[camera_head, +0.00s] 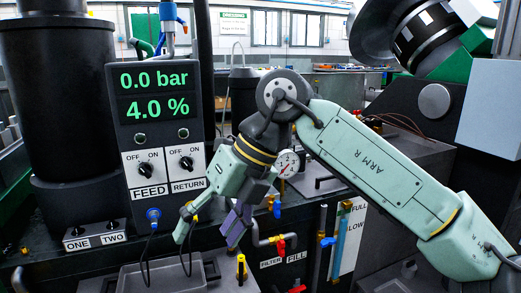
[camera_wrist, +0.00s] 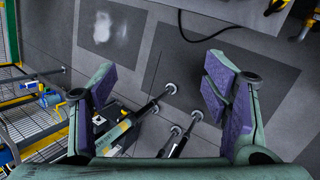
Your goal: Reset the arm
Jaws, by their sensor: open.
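My arm (camera_head: 375,165) reaches in from the lower right of the head view and bends down at a dark joint. My gripper (camera_head: 208,236) hangs from it, in front of the control panel's lower right. In the wrist view my gripper (camera_wrist: 160,98) shows two spread fingers with purple pads, and nothing is between them. Beyond the fingers lie grey floor tiles and some rods with round ends.
The control panel (camera_head: 159,120) reads 0.0 bar and 4.0 %, with FEED and RETURN knobs. A black tank (camera_head: 45,100) stands left. A grey tray (camera_head: 165,275) lies below my gripper. A gauge (camera_head: 287,164), red and blue valves and a level tube (camera_head: 338,245) are close on the right.

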